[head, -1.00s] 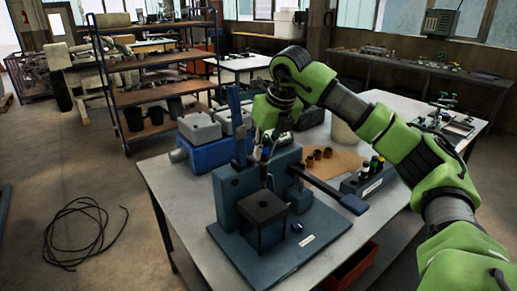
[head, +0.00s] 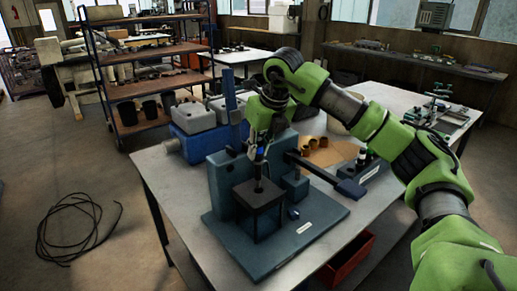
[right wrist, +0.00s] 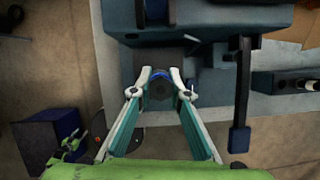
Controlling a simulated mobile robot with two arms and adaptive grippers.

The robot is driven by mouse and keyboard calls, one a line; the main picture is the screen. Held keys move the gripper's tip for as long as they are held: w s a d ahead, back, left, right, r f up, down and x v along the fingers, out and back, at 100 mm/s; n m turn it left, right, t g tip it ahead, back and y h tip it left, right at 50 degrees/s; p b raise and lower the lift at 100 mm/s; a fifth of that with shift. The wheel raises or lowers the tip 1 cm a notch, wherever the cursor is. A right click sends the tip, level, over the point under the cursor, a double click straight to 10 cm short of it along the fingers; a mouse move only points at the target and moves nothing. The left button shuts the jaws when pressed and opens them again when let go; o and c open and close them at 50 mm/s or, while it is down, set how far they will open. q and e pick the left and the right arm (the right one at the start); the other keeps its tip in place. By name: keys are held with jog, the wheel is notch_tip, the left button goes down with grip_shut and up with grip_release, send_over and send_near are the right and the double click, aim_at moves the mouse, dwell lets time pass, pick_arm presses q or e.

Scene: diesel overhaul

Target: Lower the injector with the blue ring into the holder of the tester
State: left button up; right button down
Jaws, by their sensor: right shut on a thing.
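The tester (head: 222,182) is a blue-grey stand with a base plate, a column and a side lever (head: 345,187). Its holder (head: 258,195) is a dark square block at the front of the stand. My right gripper (head: 258,152) is shut on the upright injector (head: 259,171), directly above the holder. The injector's lower end meets the block's top in the head view; I cannot tell whether it has entered. In the right wrist view the fingertips (right wrist: 161,84) close around the injector, whose blue ring (right wrist: 160,74) shows between them. My left gripper is out of view.
A red bin (head: 347,260) sits below the table edge. The table's front left is clear.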

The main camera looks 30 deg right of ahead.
aim_at(261, 165)
jog(key=shift+d, duration=0.1)
dwell(0.3)
jog(key=shift+f, duration=0.15)
jog(key=shift+f+b, duration=1.2)
jog(key=shift+f, duration=0.4)
jog(key=shift+f, duration=0.15)
jog(key=shift+f+b, duration=1.2)
jog(key=shift+f, duration=0.55)
